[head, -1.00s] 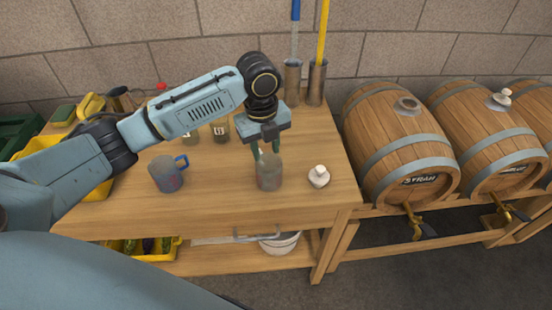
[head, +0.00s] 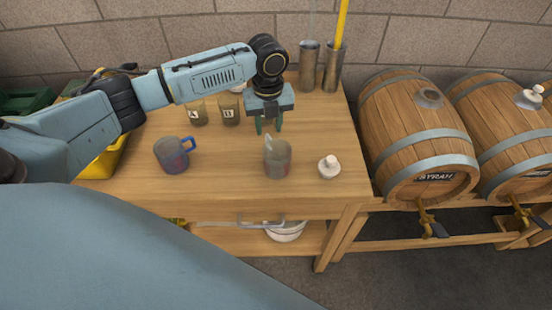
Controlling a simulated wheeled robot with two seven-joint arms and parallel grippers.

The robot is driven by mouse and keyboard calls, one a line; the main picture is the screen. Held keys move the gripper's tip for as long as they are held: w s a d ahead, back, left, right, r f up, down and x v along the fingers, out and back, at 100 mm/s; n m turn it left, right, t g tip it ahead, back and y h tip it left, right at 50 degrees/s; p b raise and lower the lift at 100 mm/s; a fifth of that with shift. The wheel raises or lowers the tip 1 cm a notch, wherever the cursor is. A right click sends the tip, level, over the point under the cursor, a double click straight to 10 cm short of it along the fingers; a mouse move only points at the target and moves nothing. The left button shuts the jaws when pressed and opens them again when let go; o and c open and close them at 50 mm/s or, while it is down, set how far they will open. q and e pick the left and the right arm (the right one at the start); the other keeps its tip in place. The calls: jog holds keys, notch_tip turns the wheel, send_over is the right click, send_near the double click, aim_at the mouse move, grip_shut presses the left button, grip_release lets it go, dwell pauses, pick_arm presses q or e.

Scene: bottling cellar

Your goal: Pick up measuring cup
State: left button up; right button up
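Two cups with reddish markings stand upright on the wooden table (head: 225,185). One is a bluish see-through cup with a blue handle (head: 171,156), on the left. The other is a greyish clear cup with a pale handle (head: 279,160), nearer the middle. I cannot tell which one the task means. My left gripper (head: 269,125) points down just behind the clear cup in the picture. Its dark green fingers are apart with nothing seen between them; the exact gap to the cup is unclear. My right gripper is not in view.
A white stopper-like object (head: 329,167) stands right of the clear cup. Labelled jars (head: 229,108) and metal cylinders (head: 309,66) stand behind. A yellow bin (head: 104,160) is at the left. A barrel (head: 418,135) stands on a rack at the right. The front tabletop is clear.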

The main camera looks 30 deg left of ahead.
aim_at(267, 137)
pick_arm(q)
jog(key=f, duration=0.4)
jog(key=shift+s+a+f, duration=0.1)
jog(key=shift+s, duration=0.2)
grip_shut()
